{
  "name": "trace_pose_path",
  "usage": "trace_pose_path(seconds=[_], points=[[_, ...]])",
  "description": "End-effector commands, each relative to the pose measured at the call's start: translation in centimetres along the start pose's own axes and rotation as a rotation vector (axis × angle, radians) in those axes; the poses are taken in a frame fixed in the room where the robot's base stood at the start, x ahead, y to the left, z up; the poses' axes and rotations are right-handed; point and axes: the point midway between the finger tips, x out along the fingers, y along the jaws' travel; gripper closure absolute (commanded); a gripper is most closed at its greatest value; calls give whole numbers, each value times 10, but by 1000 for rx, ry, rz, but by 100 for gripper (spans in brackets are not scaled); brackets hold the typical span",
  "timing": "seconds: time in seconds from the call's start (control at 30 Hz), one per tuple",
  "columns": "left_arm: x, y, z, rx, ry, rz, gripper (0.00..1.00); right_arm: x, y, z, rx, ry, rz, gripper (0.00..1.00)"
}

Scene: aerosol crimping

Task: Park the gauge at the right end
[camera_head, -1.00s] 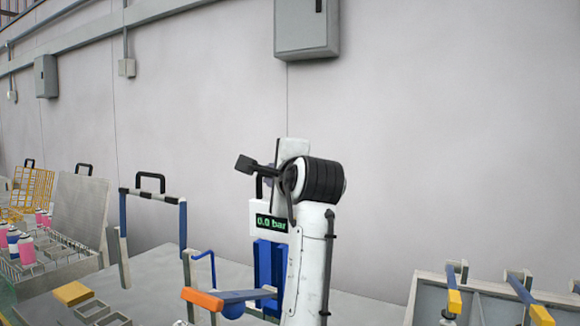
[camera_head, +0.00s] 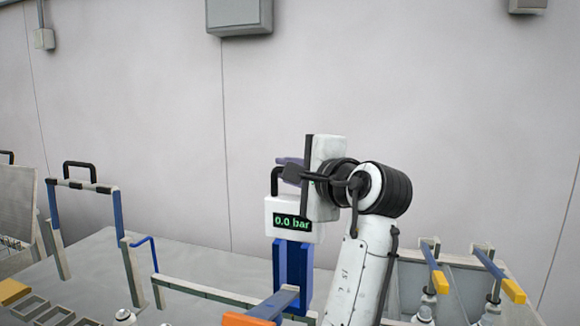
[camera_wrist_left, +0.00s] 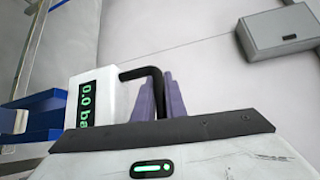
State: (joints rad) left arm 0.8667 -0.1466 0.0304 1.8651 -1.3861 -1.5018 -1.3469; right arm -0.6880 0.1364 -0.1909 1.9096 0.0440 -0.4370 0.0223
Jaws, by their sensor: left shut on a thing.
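The gauge (camera_head: 283,207) is a white box with a green "0.0 bar" display and a black handle on top. A blue body (camera_head: 293,262) hangs below it, and a blue bar with an orange end (camera_head: 247,320) juts out toward me. My left gripper (camera_head: 290,163) is shut on the handle and holds the gauge upright. In the left wrist view, the purple-grey fingers (camera_wrist_left: 158,95) close on the black handle (camera_wrist_left: 136,73), with the gauge box (camera_wrist_left: 98,92) to their left. I cannot tell whether the gauge's underside touches anything. My right gripper is out of view.
At right stands a grey panel (camera_head: 463,275) with yellow-ended blue arms (camera_head: 440,281) above bottle tops. At left are a black-handled frame (camera_head: 85,186) and small grey trays (camera_head: 52,314). Bare bench (camera_head: 195,262) lies between.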

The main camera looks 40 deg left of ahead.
Motion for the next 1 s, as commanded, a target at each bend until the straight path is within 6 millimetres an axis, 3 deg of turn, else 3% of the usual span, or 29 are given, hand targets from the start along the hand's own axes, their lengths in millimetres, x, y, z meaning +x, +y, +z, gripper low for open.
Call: trace_pose_path(seconds=[0.2,0.23,0.33,0.67,1.0], points=[[-2,1,-3,1,7,3,100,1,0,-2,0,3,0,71],[-2,2,-4,1,8,3,88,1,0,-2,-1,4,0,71],[-2,1,-3,1,7,3,71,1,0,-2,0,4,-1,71],[-4,1,-3,0,7,1,71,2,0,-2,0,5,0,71],[-56,2,-3,-2,10,2,71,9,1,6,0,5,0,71]])
